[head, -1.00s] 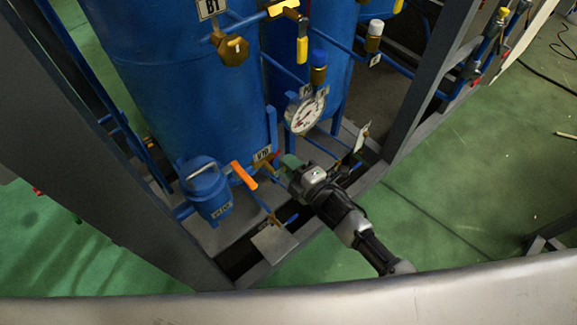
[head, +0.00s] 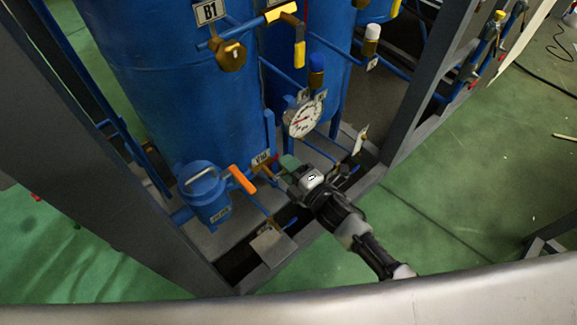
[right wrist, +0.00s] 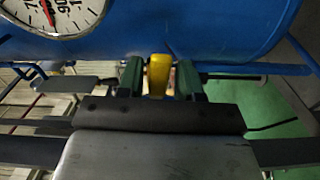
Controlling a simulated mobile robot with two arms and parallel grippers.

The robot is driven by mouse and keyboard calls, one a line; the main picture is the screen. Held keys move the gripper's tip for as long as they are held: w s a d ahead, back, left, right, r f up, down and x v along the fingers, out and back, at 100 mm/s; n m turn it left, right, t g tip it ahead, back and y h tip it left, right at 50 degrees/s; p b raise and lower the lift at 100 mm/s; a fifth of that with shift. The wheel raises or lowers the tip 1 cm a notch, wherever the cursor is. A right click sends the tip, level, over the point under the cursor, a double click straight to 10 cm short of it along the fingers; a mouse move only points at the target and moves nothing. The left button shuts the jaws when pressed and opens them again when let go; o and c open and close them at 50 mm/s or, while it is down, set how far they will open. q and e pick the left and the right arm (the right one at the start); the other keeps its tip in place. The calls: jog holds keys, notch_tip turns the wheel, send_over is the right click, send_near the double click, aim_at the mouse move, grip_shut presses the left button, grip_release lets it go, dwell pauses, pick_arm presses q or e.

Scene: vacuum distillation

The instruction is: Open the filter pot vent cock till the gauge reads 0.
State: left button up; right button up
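The blue filter pot (head: 212,205) stands at the lower left of the frame, with an orange lever (head: 242,180) beside it. The round white gauge (head: 301,119) is above my right gripper (head: 288,166); its reading is too small to tell. Part of the gauge also shows in the right wrist view (right wrist: 62,14), with a red needle. There a yellow handle (right wrist: 158,70) is between the two green fingers of my right gripper (right wrist: 160,80). Whether they press on it I cannot tell. In the head view the gripper hides the handle. My left gripper is out of view.
Large blue tanks (head: 180,85) stand behind the pot. A brass valve (head: 231,55) and yellow levers (head: 299,50) are above. Grey frame posts (head: 425,80) rise at both sides. Green floor (head: 430,215) is open at the right.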

jog(key=shift+o, duration=0.5)
jog(key=v, duration=1)
jog(key=shift+s+d, duration=0.25)
jog(key=shift+s, duration=0.05)
jog(key=s+d+f+m+g+h+p, duration=0.1)
jog(key=s+d+f+m+g+h, duration=0.2)
jog(key=f, duration=0.5)
jog(key=s+d+f+m+g+h+p, duration=0.1)
jog(key=s+d+f+m+h, duration=0.25)
jog(key=f+m, duration=0.35)
jog(key=s+d+f+m+g+h+p, duration=0.1)
jog(key=s+d+f+m+g+h, duration=0.2)
jog(key=f, duration=0.5)
jog(key=s+d+f+m+g, duration=0.1)
jog(key=s+f+m+g, duration=0.1)
jog(key=s, duration=0.6)
jog(key=s+d+f+m+g+p, duration=0.1)
jog(key=s+f+m, duration=0.3)
jog(key=s, duration=0.4)
jog(key=s+d+f+m+g+h+p, duration=0.1)
jog(key=s+f+m+g, duration=0.2)
jog(key=s, duration=0.5)
jog(key=shift+d+f+g, duration=0.25)
jog(key=shift+f+g, duration=0.05)
jog(key=shift+f, duration=0.6)
dwell(0.6)
